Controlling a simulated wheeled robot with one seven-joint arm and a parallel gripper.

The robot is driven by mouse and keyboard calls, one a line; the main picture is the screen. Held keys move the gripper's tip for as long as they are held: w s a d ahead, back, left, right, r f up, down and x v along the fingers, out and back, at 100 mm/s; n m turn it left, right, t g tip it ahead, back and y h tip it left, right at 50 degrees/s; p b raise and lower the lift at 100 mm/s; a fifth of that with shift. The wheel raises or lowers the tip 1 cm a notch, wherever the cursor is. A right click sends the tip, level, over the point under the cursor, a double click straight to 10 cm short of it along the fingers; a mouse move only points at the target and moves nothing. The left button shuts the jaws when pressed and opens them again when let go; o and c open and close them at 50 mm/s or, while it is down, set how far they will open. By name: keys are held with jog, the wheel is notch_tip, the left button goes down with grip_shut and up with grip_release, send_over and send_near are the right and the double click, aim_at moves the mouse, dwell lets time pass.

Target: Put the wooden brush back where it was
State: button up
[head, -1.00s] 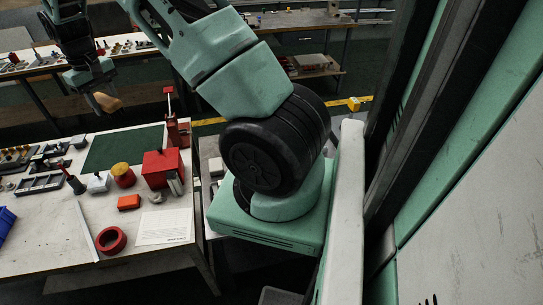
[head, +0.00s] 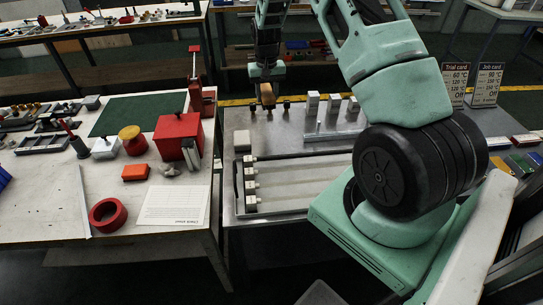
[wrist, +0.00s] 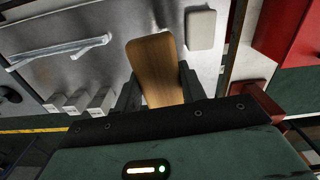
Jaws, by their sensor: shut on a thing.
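My gripper (head: 267,80) is shut on the wooden brush (head: 267,95) and hangs over the far left part of the grey metal table (head: 238,118). In the wrist view the brush (wrist: 155,62) shows as a tan wooden block between the two fingers (wrist: 158,92), pointing away from the palm. Its bristles cannot be seen. The metal tabletop lies below it, and the brush appears held above it; the exact gap cannot be told.
White upright blocks (head: 312,103) and a metal bar handle (head: 333,136) stand right of the gripper. A white block (head: 241,140) lies nearer. The left bench holds a red box (head: 178,137), red press (head: 196,85) and green mat (head: 135,115). Two cards (head: 487,84) stand far right.

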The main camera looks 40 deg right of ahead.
notch_tip(320, 180, down, 8)
jog(key=f+m+b, duration=0.1)
jog(key=b, duration=0.3)
jog(key=p, duration=0.3)
send_over(270, 142)
notch_tip(270, 142, down, 8)
jog(key=shift+d+f, duration=0.1)
jog(key=shift+f, duration=0.6)
jog(key=shift+f, duration=0.25)
jog(key=o, duration=1)
jog(key=shift+r, duration=0.1)
jog(key=shift+r, duration=0.15)
